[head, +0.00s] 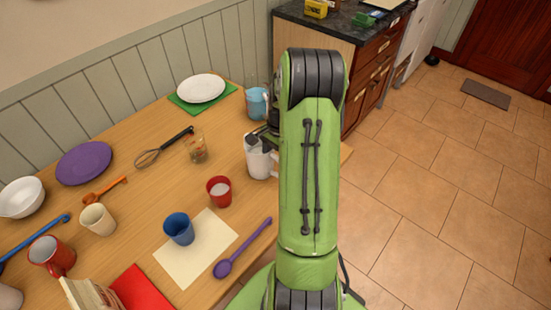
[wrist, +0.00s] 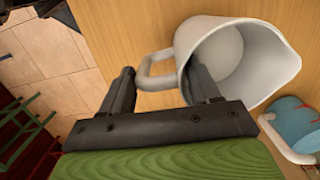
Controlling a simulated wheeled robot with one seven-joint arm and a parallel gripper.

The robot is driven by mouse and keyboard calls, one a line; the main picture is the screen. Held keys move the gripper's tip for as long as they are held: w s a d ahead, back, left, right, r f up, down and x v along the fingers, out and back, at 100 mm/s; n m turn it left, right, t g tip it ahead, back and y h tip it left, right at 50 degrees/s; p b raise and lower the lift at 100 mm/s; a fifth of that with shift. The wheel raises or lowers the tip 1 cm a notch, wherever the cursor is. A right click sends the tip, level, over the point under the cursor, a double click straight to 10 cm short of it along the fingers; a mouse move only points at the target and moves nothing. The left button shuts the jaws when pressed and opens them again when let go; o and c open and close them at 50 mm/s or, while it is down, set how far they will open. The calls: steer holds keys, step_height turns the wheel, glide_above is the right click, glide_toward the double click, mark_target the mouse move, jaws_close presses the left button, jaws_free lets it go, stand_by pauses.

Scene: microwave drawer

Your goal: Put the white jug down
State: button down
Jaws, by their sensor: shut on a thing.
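The white jug (head: 257,160) is at the right side of the wooden table in the head view, partly hidden by my arm. In the wrist view the jug (wrist: 285,62) shows its open mouth, with its handle on the left. My gripper (wrist: 162,72) is shut on the jug at its handle side. One finger is outside the handle and the other is at the mouth, overlapping the inside of the jug. In the head view my gripper is mostly hidden behind my arm. I cannot tell whether the jug's base touches the table.
A blue jug (head: 257,103) stands behind the white one. A red cup (head: 219,191), a glass (head: 196,150) and a whisk (head: 163,147) are to the left. A blue cup (head: 179,229) and a purple spoon (head: 242,249) are nearer. The table edge is close on the right.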

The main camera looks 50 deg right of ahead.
steer(key=shift+c, duration=1.2)
jaws_free()
steer(key=shift+f, duration=0.1)
steer(key=a+r+n+p, duration=0.1)
steer(key=a+r+p, duration=0.1)
steer(key=r, duration=0.6)
steer(key=a+r+n+p, duration=0.1)
steer(key=a+r+n, duration=0.1)
steer(key=r, duration=0.7)
steer(key=s+a+r+n+t+h, duration=0.15)
steer(key=a+r+n, duration=0.35)
steer(key=a, duration=0.5)
steer(key=s+a+r+n+t, duration=0.2)
steer(key=s+a+n+t, duration=0.2)
steer(key=s+a+n, duration=0.6)
steer(key=shift+s+a, duration=1.1)
steer(key=shift+a, duration=0.15)
